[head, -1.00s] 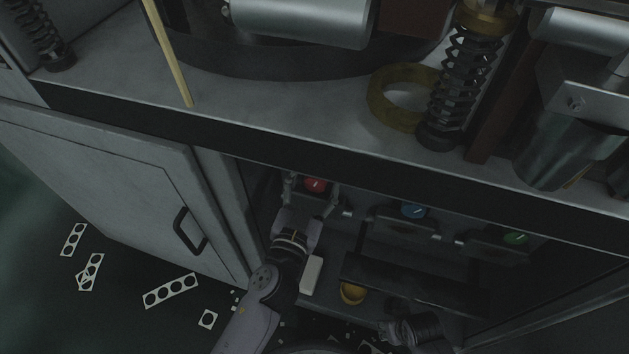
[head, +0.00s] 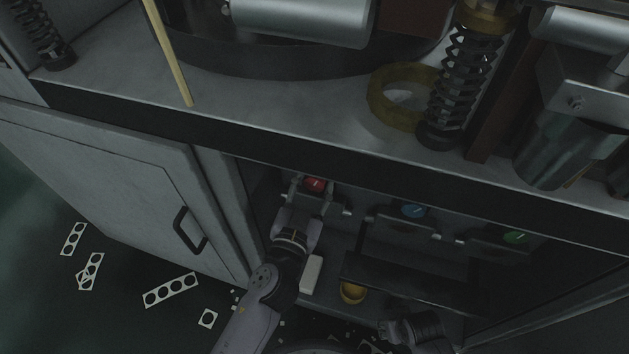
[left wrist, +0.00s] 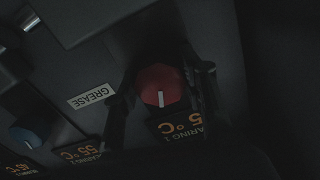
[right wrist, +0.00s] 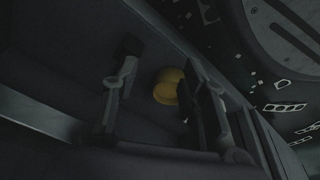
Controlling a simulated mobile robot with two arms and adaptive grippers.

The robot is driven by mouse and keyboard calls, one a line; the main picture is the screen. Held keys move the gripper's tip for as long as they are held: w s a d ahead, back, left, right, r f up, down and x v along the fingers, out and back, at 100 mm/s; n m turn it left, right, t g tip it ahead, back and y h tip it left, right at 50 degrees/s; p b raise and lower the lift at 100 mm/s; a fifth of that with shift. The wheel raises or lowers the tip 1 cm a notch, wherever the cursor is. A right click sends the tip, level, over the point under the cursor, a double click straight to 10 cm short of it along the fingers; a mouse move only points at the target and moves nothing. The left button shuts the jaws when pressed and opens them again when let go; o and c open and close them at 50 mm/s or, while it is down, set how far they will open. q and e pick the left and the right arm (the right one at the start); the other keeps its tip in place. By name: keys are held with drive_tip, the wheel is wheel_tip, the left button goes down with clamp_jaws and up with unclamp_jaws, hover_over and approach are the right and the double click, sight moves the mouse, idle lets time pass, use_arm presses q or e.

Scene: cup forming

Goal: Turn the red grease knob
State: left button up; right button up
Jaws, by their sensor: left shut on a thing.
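The red grease knob (head: 314,184) with a white mark is on the panel inside the open cabinet. It also shows in the left wrist view (left wrist: 160,86), beside a white GREASE label (left wrist: 92,96). My left gripper (head: 313,192) is shut on the red knob, one finger on each side; its fingers show in the left wrist view (left wrist: 161,92). My right gripper (right wrist: 160,95) is open and empty in the right wrist view, with a yellow cup-like object (right wrist: 168,86) beyond its fingers.
A blue knob (head: 412,211) and a green knob (head: 515,236) sit right of the red one. A white block (head: 311,274) and the yellow object (head: 352,291) stand on the cabinet floor. The cabinet door (head: 110,190) stands open at left.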

use_arm(q)
drive_tip(key=shift+m, duration=0.3)
drive_tip(key=m, duration=0.2)
drive_tip(key=shift+m, duration=0.4)
drive_tip(key=m, duration=0.2)
drive_tip(key=shift+m, duration=3.1)
drive_tip(key=m, duration=0.3)
drive_tip(key=shift+p, duration=0.35)
drive_tip(key=shift+m, duration=1.5)
use_arm(e)
drive_tip(key=shift+s+d+f, duration=0.1)
drive_tip(key=shift+s+f, duration=0.25)
drive_tip(key=shift+f, duration=0.35)
drive_tip(key=shift+s+f, duration=0.3)
drive_tip(key=shift+f, duration=0.35)
drive_tip(key=shift+w, duration=0.2)
